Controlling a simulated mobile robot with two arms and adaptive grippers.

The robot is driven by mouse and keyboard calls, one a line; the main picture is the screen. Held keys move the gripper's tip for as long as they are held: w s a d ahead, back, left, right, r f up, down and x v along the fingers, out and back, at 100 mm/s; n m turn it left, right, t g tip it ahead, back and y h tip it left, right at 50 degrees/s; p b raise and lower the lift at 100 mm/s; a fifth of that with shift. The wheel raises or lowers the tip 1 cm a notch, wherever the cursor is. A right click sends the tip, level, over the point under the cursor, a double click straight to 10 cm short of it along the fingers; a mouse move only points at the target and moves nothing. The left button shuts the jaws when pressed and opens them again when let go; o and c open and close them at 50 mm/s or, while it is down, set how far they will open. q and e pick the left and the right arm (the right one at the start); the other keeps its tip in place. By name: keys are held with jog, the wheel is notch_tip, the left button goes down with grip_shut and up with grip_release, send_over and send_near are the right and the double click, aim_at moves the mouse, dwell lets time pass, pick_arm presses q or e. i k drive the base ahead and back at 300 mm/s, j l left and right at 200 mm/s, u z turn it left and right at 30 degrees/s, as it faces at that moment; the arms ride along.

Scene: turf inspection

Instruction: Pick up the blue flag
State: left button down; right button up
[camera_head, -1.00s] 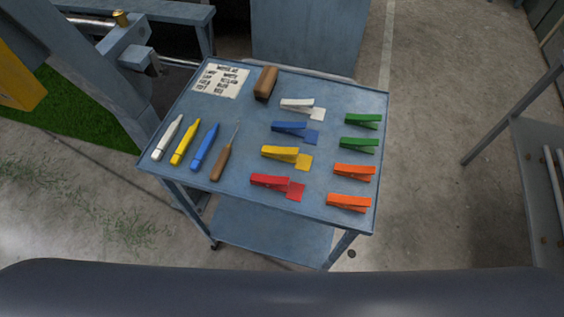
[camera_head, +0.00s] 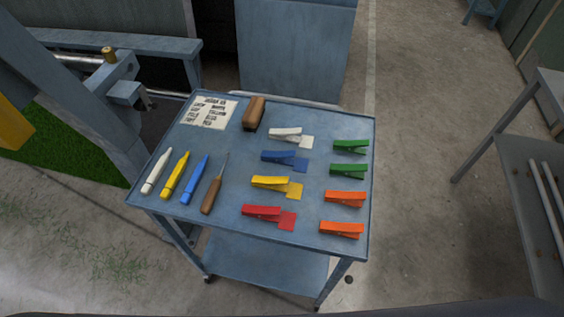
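The blue flag (camera_head: 285,160) lies on the blue-grey cart top (camera_head: 225,215), in a column of flags near the middle. It has a block-like clip part on the left and a flat square tab on the right. The white flag (camera_head: 291,137) lies just behind it. The yellow flag (camera_head: 276,186) and the red flag (camera_head: 269,216) lie in front of it. Nothing covers the blue flag. Neither of my grippers is in view.
Green clips (camera_head: 350,146) and orange clips (camera_head: 345,198) lie along the right side. White, yellow and blue markers (camera_head: 194,180) and a wooden-handled awl (camera_head: 214,188) lie at left. A brown block (camera_head: 254,114) and printed sheet (camera_head: 209,111) lie at the back. A metal frame (camera_head: 90,110) stands close left.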

aim_at(300, 164)
jog(key=u, duration=1.15)
jog(key=k+z, duration=0.15)
jog(key=z, duration=1)
jog(key=k+l+z, duration=0.1)
jog(key=l, duration=0.3)
jog(key=k+l+z, duration=0.15)
jog(key=l, duration=0.3)
